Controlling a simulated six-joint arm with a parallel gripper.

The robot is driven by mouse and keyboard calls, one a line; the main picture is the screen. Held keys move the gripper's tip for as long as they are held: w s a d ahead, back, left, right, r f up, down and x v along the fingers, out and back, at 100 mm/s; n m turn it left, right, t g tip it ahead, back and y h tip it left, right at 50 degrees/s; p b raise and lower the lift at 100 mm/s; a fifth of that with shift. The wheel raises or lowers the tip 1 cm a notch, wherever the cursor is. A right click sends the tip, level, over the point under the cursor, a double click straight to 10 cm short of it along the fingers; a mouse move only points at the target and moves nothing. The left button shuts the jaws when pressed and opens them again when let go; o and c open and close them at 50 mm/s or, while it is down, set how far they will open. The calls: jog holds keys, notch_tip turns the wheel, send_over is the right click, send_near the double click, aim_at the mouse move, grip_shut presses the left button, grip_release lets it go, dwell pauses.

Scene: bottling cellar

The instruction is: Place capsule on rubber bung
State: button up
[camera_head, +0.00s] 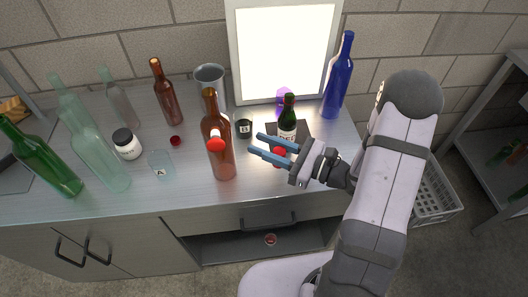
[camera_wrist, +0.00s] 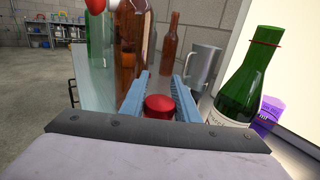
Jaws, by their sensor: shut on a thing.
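A red round capsule (camera_wrist: 163,108) sits between the two blue fingers of my gripper (camera_wrist: 162,90) in the wrist view, close to the palm. In the head view my gripper (camera_head: 258,143) is shut on the capsule (camera_head: 280,152), over the right part of the steel counter, its fingers pointing left. A small dark red piece (camera_head: 175,140), which looks like the rubber bung, stands on the counter left of the amber bottle. A brighter red ball (camera_head: 216,145) shows in front of the amber bottle (camera_head: 222,165); I cannot tell what supports it.
A blue bottle (camera_head: 338,80) is at the back right. A jar (camera_head: 127,143), a glass (camera_head: 160,165) and several bottles fill the left. The counter's front edge is clear.

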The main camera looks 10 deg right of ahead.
jog(key=shift+r, duration=2.35)
